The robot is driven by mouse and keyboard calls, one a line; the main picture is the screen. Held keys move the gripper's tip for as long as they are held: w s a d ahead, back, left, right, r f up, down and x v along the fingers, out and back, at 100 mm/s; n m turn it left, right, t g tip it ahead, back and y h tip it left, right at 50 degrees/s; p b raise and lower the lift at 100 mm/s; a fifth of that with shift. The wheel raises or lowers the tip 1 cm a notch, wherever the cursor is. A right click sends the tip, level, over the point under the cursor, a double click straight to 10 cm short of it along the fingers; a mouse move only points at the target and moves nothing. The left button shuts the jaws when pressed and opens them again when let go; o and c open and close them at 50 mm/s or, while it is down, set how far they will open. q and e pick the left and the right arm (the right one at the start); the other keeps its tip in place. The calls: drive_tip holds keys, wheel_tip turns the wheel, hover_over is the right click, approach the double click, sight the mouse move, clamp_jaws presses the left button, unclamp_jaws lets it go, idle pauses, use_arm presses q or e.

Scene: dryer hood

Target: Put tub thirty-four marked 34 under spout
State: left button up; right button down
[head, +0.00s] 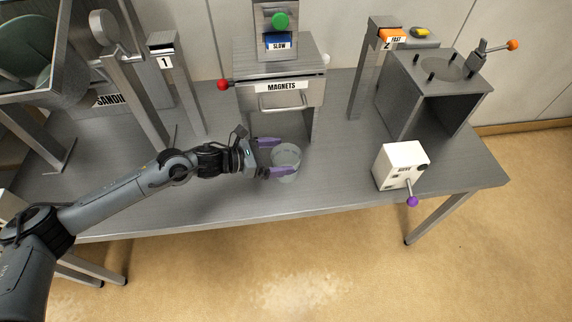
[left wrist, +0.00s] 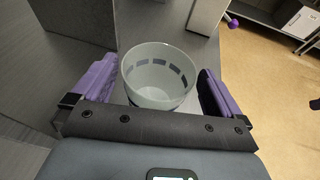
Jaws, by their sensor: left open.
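A pale translucent tub (head: 287,160) stands upright on the grey metal table, in front of the machine labelled MAGNETS (head: 281,87). In the left wrist view the tub (left wrist: 158,78) looks empty, with a row of dark marks around it. I cannot read a 34 on it. My left gripper (head: 270,157) is open, with its purple fingers on either side of the tub. In the left wrist view the fingers (left wrist: 158,90) show gaps to the tub's wall. No spout can be made out clearly. My right gripper is not in view.
A white box with a purple-knobbed lever (head: 400,165) stands right of the tub. A grey open-fronted housing (head: 432,90) is behind it. Posts marked 1 (head: 165,62) and 2 (head: 387,45) flank the MAGNETS machine. Bare table (head: 335,175) lies right of the tub.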

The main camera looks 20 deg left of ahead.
use_arm(q)
drive_tip(key=shift+x, duration=1.35)
drive_tip(key=c, duration=0.8)
drive_tip(key=shift+r, duration=0.2)
